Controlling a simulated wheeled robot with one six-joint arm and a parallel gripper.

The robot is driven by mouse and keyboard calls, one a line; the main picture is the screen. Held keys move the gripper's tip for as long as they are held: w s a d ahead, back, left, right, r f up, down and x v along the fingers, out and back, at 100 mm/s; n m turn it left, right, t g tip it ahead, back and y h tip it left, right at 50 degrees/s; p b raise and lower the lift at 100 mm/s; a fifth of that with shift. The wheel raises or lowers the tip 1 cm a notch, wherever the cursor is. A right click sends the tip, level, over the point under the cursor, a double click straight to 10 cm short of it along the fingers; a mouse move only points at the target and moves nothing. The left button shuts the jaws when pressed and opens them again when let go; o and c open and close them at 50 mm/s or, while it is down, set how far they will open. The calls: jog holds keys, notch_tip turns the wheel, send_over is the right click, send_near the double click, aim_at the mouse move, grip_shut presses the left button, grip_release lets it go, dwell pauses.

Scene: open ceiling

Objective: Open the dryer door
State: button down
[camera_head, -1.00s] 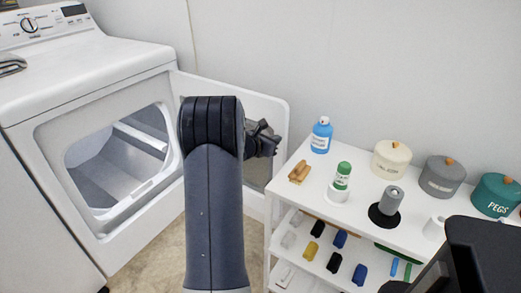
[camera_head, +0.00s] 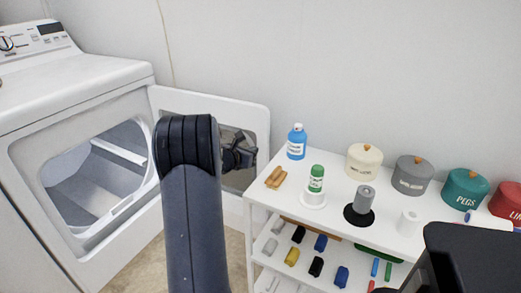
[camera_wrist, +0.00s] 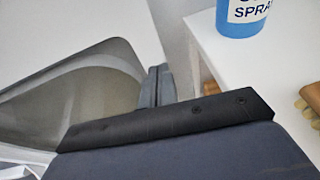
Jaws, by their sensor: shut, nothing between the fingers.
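The white dryer (camera_head: 75,95) stands at the left with its drum opening (camera_head: 95,185) uncovered. Its door (camera_head: 200,101) is swung out to the right, standing wide open. My gripper (camera_head: 243,152) is in front of the door's inner face, near its free edge, with its fingers shut and empty. In the wrist view the narrow closed fingers (camera_wrist: 156,84) show beside the door's window (camera_wrist: 75,100). I cannot tell whether they touch the door. My arm hides the lower middle of the door and part of the hinge side.
A white shelf cart (camera_head: 335,205) stands just right of the door, close to its free edge. On it are a blue spray bottle (camera_head: 296,142), a green-capped bottle (camera_head: 316,180), wooden pegs (camera_head: 275,177) and several lidded canisters. A bare wall is behind.

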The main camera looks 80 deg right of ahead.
jog(key=s+p+v, duration=0.1)
jog(key=v, duration=0.8)
jog(key=shift+a, duration=0.2)
jog(key=shift+d, duration=0.1)
